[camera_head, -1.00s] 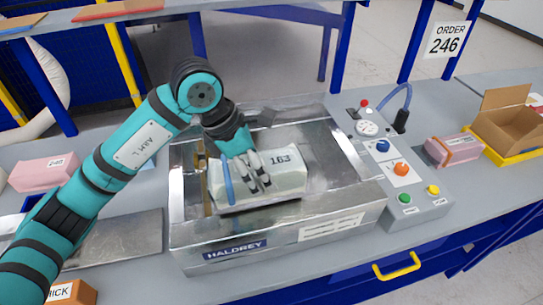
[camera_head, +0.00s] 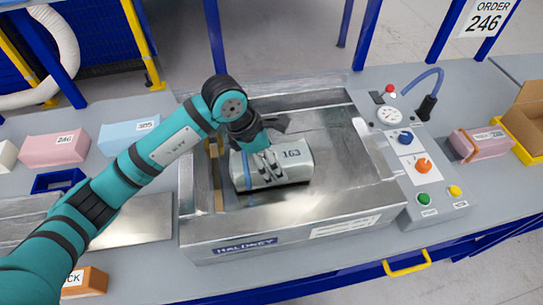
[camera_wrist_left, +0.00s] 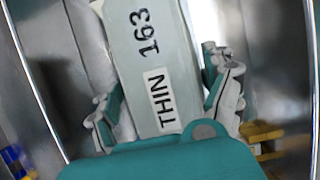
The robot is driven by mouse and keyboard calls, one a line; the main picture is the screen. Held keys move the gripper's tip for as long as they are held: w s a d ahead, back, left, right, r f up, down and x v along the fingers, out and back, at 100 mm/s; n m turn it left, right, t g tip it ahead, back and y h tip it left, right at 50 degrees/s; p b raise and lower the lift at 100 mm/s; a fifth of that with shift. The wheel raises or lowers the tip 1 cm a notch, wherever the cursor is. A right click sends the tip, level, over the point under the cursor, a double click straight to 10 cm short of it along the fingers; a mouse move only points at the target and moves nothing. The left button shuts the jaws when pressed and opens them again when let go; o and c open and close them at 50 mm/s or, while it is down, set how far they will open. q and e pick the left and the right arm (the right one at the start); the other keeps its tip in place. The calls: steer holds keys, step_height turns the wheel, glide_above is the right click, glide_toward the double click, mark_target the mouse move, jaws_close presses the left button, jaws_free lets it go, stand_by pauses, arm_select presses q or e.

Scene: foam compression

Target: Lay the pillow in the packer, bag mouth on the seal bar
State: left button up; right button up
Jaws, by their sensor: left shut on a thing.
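The pillow (camera_head: 298,167) is a pale grey-green wrapped block marked 163. It lies level inside the packer's metal chamber; I cannot tell whether it rests on the floor. A blue strip (camera_head: 246,168) crosses near its left end. The left wrist view shows the pillow (camera_wrist_left: 150,65) with a THIN label. My left gripper (camera_head: 270,165) is shut on the pillow from above, one finger on each side. The packer (camera_head: 290,237) is a steel box marked HALDREY. A brownish bar (camera_head: 217,170), perhaps the seal bar, runs along the chamber's left side. The bag mouth is unclear.
A control panel (camera_head: 428,172) with a gauge and coloured buttons stands right of the packer. Pink packs (camera_head: 56,149) (camera_head: 480,143), a blue pack (camera_head: 128,135) and an orange box (camera_head: 85,282) lie around. A cardboard box (camera_head: 525,122) stands far right. The chamber has room right of the pillow.

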arm_select(q)
steer(key=shift+f, duration=0.5)
steer(key=o, duration=0.8)
steer(key=shift+a+r, duration=0.1)
steer(key=shift+r, duration=0.2)
steer(key=b+v, duration=0.3)
steer(key=v, duration=0.8)
steer(key=shift+r, duration=0.3)
arm_select(e)
steer(key=shift+w+a+f, duration=0.15)
steer(key=shift+f, duration=1.1)
arm_select(q)
steer(key=shift+s+a, duration=0.1)
steer(key=shift+s, duration=0.05)
